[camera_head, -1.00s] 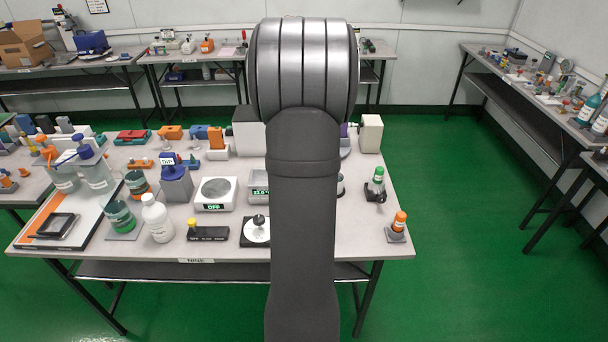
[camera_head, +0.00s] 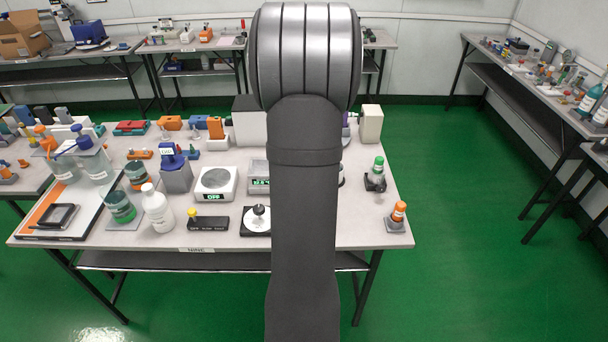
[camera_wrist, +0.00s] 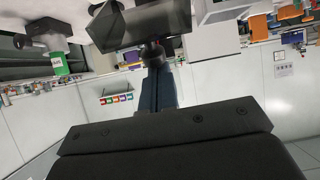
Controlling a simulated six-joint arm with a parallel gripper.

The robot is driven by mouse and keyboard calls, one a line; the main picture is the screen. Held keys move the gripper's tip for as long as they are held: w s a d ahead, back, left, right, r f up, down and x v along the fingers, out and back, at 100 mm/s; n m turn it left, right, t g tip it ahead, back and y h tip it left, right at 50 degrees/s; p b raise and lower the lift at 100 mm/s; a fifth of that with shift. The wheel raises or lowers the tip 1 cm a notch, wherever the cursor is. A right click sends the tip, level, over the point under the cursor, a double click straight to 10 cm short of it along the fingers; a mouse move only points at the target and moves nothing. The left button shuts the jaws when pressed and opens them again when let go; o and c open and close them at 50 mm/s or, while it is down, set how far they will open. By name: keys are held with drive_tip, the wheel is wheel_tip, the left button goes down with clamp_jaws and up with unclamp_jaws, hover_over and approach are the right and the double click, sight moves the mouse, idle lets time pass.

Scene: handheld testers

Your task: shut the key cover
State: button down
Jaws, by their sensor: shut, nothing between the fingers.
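My gripper (camera_wrist: 155,68) shows in the wrist view as a narrow dark column rising from the black hand, its fingers shut together with nothing between them. A dark, smoky, slanted piece (camera_wrist: 130,26) lies just beyond the fingertips, at the top of that view. It may be the key cover, but I cannot tell for sure. A small dark knob-like part shows under it, close to the tips; whether they touch is unclear. In the head view my own arm hides the gripper and whatever is in front of it.
The head view shows a crowded table (camera_head: 345,232). A white scale (camera_head: 215,183), a white bottle (camera_head: 157,208) and a round black-knobbed device (camera_head: 257,219) stand left of my arm. A green-capped bottle (camera_head: 378,168) and an orange-capped one (camera_head: 398,212) stand right. Bare tabletop lies between these two and my arm.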

drive_tip(key=shift+s+f+t, duration=0.3)
drive_tip(key=shift+s+t, duration=0.25)
drive_tip(key=shift+s, duration=0.05)
drive_tip(key=shift+s+f+t, duration=0.3)
drive_tip(key=shift+s+t, duration=0.25)
drive_tip(key=shift+s+f, duration=0.9)
drive_tip(key=shift+s, duration=0.05)
drive_tip(key=shift+s+f, duration=0.8)
drive_tip(key=shift+f, duration=0.35)
drive_tip(key=s+f, duration=0.1)
drive_tip(key=s, duration=0.8)
drive_tip(key=shift+w, duration=0.1)
drive_tip(key=w+r, duration=0.1)
drive_tip(key=w, duration=0.5)
drive_tip(key=shift+w, duration=0.35)
